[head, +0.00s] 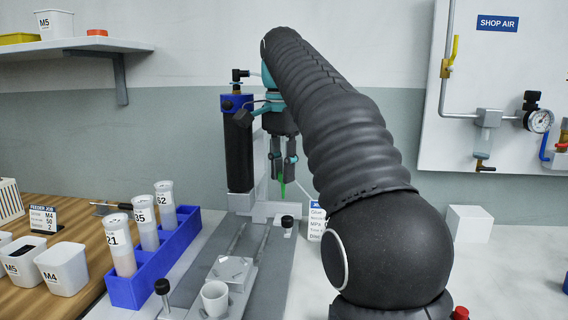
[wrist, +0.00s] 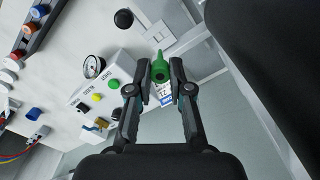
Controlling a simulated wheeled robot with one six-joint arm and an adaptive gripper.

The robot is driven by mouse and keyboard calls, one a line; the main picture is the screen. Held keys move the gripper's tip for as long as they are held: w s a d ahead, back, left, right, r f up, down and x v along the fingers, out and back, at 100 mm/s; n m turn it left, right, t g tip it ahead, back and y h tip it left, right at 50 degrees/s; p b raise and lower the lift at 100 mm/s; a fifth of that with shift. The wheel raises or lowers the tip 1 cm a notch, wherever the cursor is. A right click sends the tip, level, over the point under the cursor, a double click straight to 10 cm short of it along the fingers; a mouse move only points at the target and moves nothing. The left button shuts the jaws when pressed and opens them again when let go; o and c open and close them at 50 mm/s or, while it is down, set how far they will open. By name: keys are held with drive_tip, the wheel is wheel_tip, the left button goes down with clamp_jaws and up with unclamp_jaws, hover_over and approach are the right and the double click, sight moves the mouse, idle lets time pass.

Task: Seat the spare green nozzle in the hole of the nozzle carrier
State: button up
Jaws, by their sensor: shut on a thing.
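My gripper (head: 283,163) is shut on the green nozzle (head: 282,186), which hangs tip down between the fingers above the back end of the grey slide. The grey fixture (head: 232,270) with a light top plate sits on the slide, apart from the nozzle.
A black cylinder with a blue cap (head: 238,145) stands close left of my gripper. A blue rack (head: 150,275) holds numbered tubes at the left. A white cup (head: 214,298) stands at the front. A control box with a gauge (wrist: 93,68) shows in the wrist view.

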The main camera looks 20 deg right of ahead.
sight(284, 187)
drive_tip(key=shift+f, duration=2)
drive_tip(key=shift+f+b, duration=1.3)
drive_tip(key=shift+f, duration=0.8)
drive_tip(key=o, duration=0.8)
